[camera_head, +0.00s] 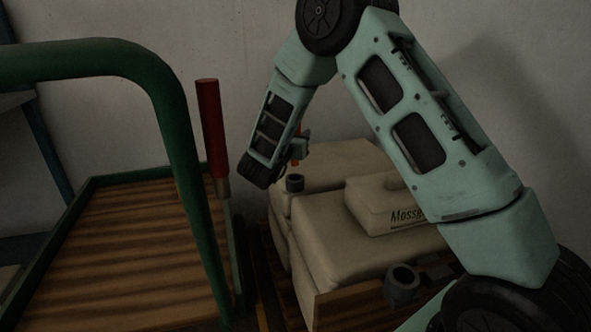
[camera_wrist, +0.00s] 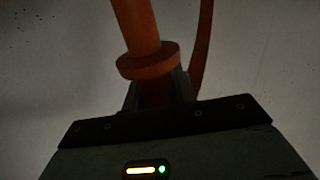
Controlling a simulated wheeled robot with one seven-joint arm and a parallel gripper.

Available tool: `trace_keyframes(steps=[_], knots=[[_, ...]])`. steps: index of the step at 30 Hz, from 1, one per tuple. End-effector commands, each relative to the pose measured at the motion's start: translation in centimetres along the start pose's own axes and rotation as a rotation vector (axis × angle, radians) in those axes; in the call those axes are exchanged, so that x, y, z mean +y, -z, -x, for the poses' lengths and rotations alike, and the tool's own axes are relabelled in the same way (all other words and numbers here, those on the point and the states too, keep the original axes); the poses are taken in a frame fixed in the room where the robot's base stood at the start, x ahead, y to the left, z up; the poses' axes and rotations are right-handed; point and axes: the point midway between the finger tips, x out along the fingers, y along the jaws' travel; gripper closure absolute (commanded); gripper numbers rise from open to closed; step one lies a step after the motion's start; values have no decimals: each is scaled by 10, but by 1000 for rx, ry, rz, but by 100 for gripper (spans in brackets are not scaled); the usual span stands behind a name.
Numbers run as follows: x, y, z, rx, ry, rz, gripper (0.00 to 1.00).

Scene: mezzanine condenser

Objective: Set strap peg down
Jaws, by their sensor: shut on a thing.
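The strap peg (camera_wrist: 142,35) is an orange rod with a wide collar, and it fills the upper middle of the wrist view. An orange strap (camera_wrist: 203,45) runs up beside it on the right. My gripper (camera_wrist: 155,95) is shut on the peg just below the collar. In the head view only a small orange bit of the peg (camera_head: 296,155) shows by my gripper (camera_head: 302,146), which is partly hidden by my forearm. I cannot tell whether the peg touches anything below.
A second grey socket (camera_head: 402,285) is in front. A green rail (camera_head: 170,110), a red handle (camera_head: 211,130) and a slatted wooden bed (camera_head: 120,240) stand left.

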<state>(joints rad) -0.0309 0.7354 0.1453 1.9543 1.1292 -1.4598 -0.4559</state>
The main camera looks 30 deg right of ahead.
Motion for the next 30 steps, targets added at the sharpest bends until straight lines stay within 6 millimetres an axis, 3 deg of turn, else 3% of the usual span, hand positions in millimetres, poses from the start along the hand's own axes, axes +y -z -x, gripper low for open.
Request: trace_keyframes(steps=[1,8,15,27,28,30], knots=[[0,-15,0,-1,-1,2,98],[0,-37,0,1,-1,0,98],[0,-74,0,1,0,0,98],[0,-77,0,1,0,-1,98],[0,-76,0,1,0,-1,64],[0,-76,0,1,0,-1,51]])
